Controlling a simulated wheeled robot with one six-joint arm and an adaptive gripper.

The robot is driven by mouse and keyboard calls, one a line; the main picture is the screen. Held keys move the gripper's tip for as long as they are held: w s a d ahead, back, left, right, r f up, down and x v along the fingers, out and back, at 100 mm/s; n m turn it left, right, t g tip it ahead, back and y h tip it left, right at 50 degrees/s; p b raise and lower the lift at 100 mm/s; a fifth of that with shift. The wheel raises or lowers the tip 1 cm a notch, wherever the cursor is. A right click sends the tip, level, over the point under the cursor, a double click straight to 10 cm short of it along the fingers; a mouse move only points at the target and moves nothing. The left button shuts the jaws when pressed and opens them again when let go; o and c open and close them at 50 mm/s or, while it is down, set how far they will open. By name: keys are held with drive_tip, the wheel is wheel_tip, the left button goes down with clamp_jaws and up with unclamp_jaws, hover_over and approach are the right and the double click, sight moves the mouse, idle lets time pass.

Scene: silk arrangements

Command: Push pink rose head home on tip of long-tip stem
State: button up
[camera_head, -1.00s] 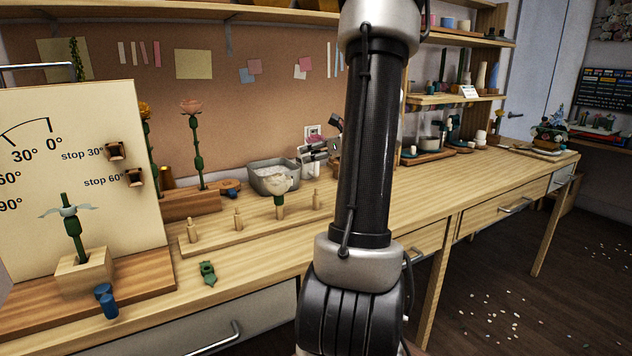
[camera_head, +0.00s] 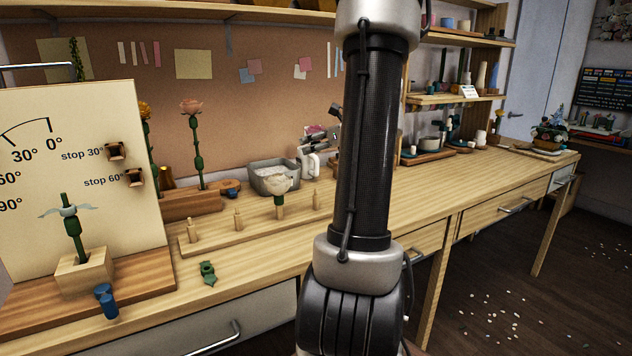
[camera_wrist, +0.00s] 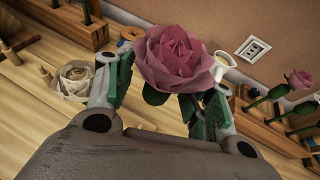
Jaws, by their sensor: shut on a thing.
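The pink rose head (camera_wrist: 173,58) sits between the fingers of my gripper (camera_wrist: 163,92) in the wrist view, bloom facing the camera, with green leaves below it. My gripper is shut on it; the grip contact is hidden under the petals. In the head view my gripper (camera_head: 319,138) shows only partly, left of my arm and above the back of the bench. Upright green stems (camera_wrist: 277,95) stand in a wooden rack at the right of the wrist view, one bearing a pink bloom (camera_wrist: 300,79). I cannot tell which stem is the long-tip one.
A cream rose (camera_head: 277,183) stands on the peg board (camera_head: 215,240). A grey bin (camera_head: 273,180) and white jug (camera_head: 308,163) are behind it. A gauge board (camera_head: 80,170) with a stem in a block is at left.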

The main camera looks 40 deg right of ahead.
drive_tip(key=shift+r, duration=0.45)
drive_tip(key=shift+r, duration=0.15)
drive_tip(key=shift+r, duration=0.85)
